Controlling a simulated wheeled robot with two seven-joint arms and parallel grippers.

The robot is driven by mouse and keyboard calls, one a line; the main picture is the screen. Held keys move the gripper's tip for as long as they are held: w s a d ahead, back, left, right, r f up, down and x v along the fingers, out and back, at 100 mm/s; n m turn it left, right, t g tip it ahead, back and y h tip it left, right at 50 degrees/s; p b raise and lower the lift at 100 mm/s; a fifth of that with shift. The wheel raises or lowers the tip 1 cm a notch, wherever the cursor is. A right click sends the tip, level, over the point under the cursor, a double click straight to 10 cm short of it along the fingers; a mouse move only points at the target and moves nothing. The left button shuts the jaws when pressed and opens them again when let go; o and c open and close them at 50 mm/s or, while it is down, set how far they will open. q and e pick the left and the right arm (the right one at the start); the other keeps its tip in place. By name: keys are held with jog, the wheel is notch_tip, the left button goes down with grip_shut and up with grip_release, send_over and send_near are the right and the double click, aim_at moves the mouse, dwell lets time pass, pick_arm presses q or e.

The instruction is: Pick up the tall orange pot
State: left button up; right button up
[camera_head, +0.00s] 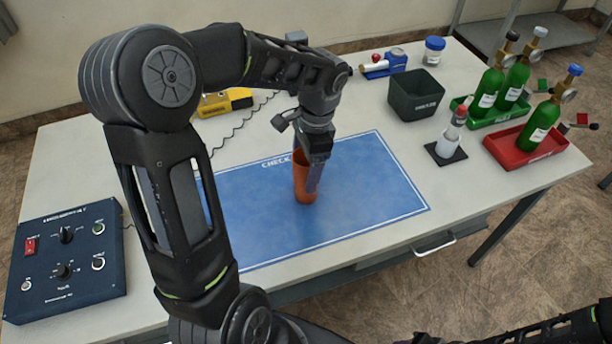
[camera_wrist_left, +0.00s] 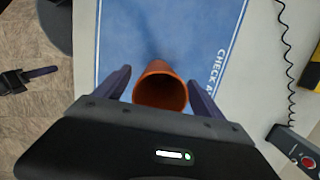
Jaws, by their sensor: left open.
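The tall orange pot (camera_head: 304,184) stands upright on the blue mat (camera_head: 370,185) near the middle of the table. In the left wrist view its open rim (camera_wrist_left: 160,90) faces the camera. My left gripper (camera_head: 313,180) is directly above the pot, pointing down. In the left wrist view the left gripper (camera_wrist_left: 160,95) is open, with one finger on each side of the pot. I cannot tell whether the fingers touch it. Part of the pot is hidden behind the gripper in the head view. My right gripper (camera_wrist_left: 28,80) seems to show at the left edge of the left wrist view, too small to judge.
A blue control box (camera_head: 66,262) sits at the left of the table. A dark bin (camera_head: 415,94), a small bottle (camera_head: 450,138), a green tray (camera_head: 490,117) and a red tray (camera_head: 515,152) with green cylinders are at the right. A yellow device (camera_head: 224,102) lies behind my left arm.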

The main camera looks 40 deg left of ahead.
pick_arm(q)
jog(key=shift+f, duration=0.2)
jog(key=shift+c, duration=0.2)
jog(key=c, duration=1.4)
